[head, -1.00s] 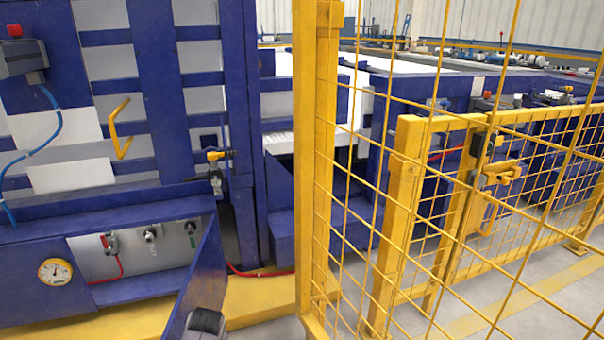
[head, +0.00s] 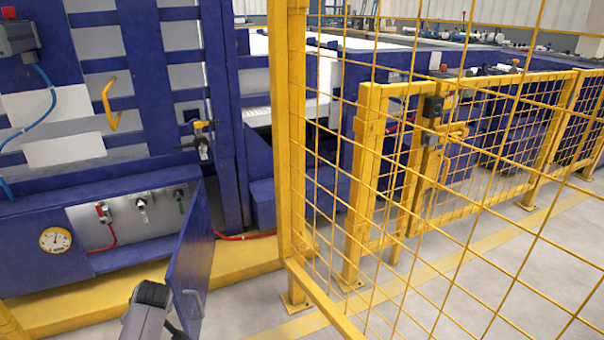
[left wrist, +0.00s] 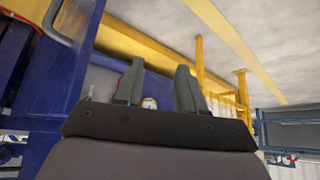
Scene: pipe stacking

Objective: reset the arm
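In the head view, part of my arm (head: 148,312) shows at the bottom edge, left of the middle, in front of the open blue panel door (head: 190,262). Its gripper cannot be made out there. In the left wrist view my left gripper (left wrist: 158,82) has its two grey fingers clearly apart. I see nothing held between them; a small pale round thing shows behind the gap. My right gripper is in neither view.
A blue machine (head: 185,85) with a gauge (head: 56,240) and valves fills the left. A yellow mesh fence (head: 292,130) stands close in the middle and right, with a gate latch (head: 440,135) beyond. Grey floor (head: 450,290) is clear at lower right.

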